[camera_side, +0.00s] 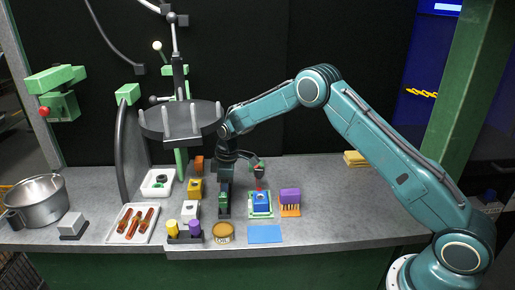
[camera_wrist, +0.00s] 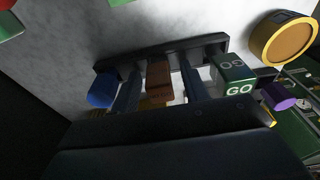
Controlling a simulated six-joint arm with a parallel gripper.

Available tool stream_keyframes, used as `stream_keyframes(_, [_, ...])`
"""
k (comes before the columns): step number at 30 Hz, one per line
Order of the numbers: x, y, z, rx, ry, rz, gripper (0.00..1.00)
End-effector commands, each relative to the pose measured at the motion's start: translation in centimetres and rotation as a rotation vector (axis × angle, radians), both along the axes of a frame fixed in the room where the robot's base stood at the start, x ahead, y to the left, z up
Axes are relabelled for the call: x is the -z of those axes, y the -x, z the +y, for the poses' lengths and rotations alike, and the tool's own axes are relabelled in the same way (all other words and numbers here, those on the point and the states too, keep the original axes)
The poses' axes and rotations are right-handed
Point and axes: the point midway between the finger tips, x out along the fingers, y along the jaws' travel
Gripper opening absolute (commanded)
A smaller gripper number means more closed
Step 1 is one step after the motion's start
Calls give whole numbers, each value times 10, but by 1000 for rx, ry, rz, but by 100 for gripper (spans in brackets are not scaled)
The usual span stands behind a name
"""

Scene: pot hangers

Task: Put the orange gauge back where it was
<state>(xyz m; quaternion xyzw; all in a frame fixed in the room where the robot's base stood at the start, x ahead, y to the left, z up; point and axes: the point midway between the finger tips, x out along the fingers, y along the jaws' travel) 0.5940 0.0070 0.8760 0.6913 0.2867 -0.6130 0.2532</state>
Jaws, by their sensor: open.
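The orange gauge (camera_wrist: 158,77) shows in the wrist view as an orange-brown block at the middle slot of a dark rack (camera_wrist: 205,44). My gripper (camera_wrist: 161,88) is open, with one finger on each side of the gauge and a visible gap to each. The gauge looks seated in the rack, but its lower part is hidden. A green gauge marked GO (camera_wrist: 238,78) stands at the right of the rack and a blue one (camera_wrist: 103,90) at the left. In the side view my gripper (camera_side: 226,180) is low over the rack, behind the green gauge (camera_side: 223,199), and hides the orange gauge.
A round tin (camera_side: 222,233) stands in front of the rack. Yellow (camera_side: 195,188) and white (camera_side: 190,210) blocks stand close at left. A blue block (camera_side: 261,201) and a purple block (camera_side: 290,195) stand at right. The table's right side is mostly clear.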

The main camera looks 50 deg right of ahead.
Motion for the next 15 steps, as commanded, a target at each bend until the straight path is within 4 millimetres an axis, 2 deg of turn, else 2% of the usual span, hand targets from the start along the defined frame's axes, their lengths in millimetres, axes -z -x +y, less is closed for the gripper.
stream_keyframes(8, [-11,0,0,0,0,-1,45])
stream_keyframes(15, [-41,2,-3,0,1,-4,45])
